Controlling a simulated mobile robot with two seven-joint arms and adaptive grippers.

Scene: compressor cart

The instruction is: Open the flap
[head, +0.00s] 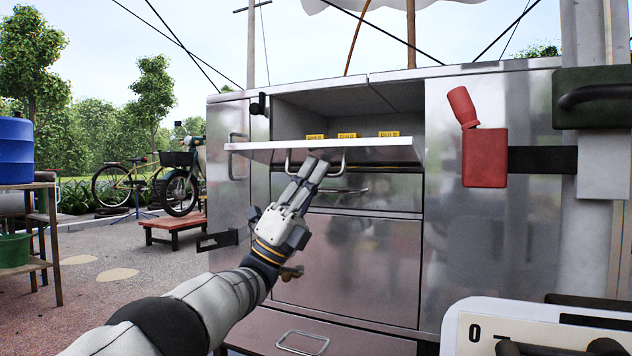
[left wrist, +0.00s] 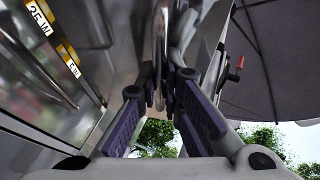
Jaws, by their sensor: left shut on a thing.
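The metal flap (head: 385,153) is on the front of the steel cart and stands out from it, with the compartment (head: 345,110) open above it. A bar handle (head: 343,161) is fixed to the flap's front. My left gripper (head: 318,165) reaches up to this handle and is shut on it. In the left wrist view, the fingers of my left gripper (left wrist: 163,95) close around the handle bar (left wrist: 160,45). The fingertips partly hide the handle in the head view. My right gripper is not in view.
Yellow labels (head: 347,136) show just behind the flap's edge. Closed steel panels (head: 350,260) lie below it, with a handled panel (head: 303,342) low down. A red box (head: 484,158) is mounted at right. A white panel marked 0 (head: 530,330) stands at front right.

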